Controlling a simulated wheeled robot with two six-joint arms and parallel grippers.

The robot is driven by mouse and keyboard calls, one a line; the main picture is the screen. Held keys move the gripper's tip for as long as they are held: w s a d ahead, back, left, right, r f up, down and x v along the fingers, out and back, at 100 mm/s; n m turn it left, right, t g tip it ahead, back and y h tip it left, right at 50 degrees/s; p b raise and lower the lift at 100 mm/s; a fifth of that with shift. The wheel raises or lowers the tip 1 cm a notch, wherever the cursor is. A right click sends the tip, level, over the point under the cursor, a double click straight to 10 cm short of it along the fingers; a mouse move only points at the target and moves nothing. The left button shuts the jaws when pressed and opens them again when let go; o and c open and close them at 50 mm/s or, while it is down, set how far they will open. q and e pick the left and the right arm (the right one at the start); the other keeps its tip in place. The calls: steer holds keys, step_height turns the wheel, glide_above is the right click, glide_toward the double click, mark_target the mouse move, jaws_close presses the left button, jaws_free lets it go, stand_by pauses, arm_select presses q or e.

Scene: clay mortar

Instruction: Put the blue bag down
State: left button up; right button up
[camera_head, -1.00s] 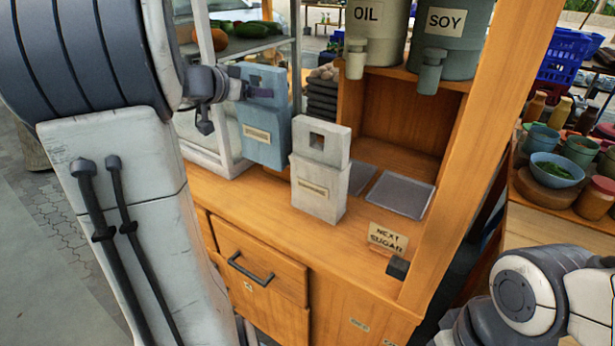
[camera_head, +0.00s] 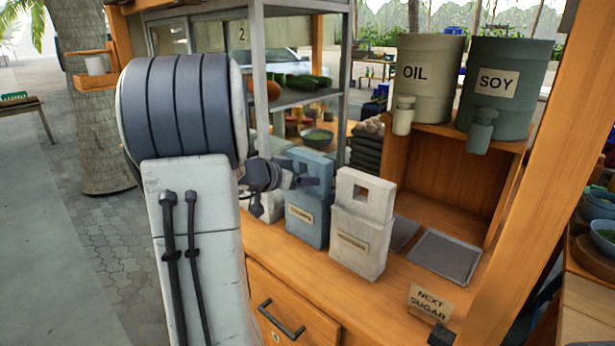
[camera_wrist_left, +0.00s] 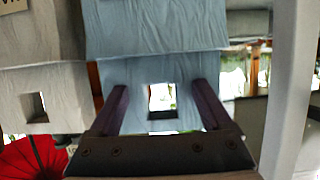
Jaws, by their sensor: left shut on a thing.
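The blue bag (camera_head: 308,200) stands upright at the counter, just left of a white bag (camera_head: 363,225). It has a square handle hole and a label on its front. My left gripper (camera_head: 310,181) reaches it from the left at its upper part and is shut on it. In the left wrist view, the two dark fingers (camera_wrist_left: 162,105) lie on either side of the handle hole of the blue bag (camera_wrist_left: 155,28). My right gripper is not in view.
Another pale bag (camera_head: 270,206) is partly hidden behind the blue one. A grey tray (camera_head: 445,257) and a "NEXT SUGAR" sign (camera_head: 432,301) are on the wooden counter (camera_head: 385,305). Oil (camera_head: 427,75) and soy (camera_head: 505,85) containers stand on the shelf. A metal-framed rack (camera_head: 300,97) rises behind.

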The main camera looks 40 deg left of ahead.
arm_select(q)
steer(key=shift+f, duration=0.15)
steer(key=o, duration=1.5)
steer(key=shift+r, duration=0.2)
steer(key=v, duration=1.2)
steer(key=shift+b, duration=0.35)
